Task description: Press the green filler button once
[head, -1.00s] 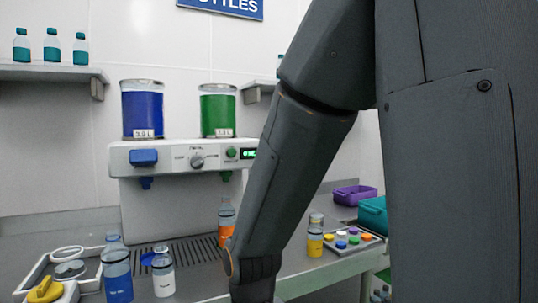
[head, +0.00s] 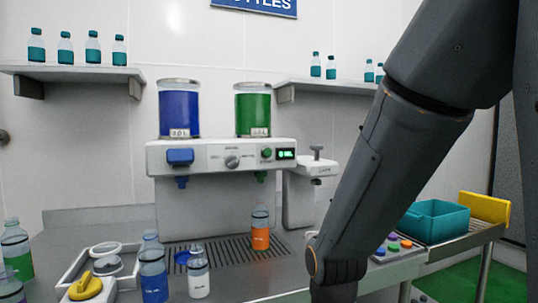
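The green filler button (head: 266,153) is a small round green knob on the white front panel of the filler machine (head: 215,157), left of a lit green display (head: 286,154). Above it stands a tank of green liquid (head: 253,112). A green nozzle (head: 260,176) points down from the panel. A bottle with an orange lower part (head: 260,232) stands upright on the drip grate below that nozzle. My arm crosses the right of the head view, its lower end near the counter, apart from the button in the picture. My gripper is out of view, so its state is hidden.
A large blue button (head: 180,157) and a dial (head: 232,162) share the panel. A capper (head: 312,170) stands right of the filler. A teal bin (head: 435,222) stands at right.

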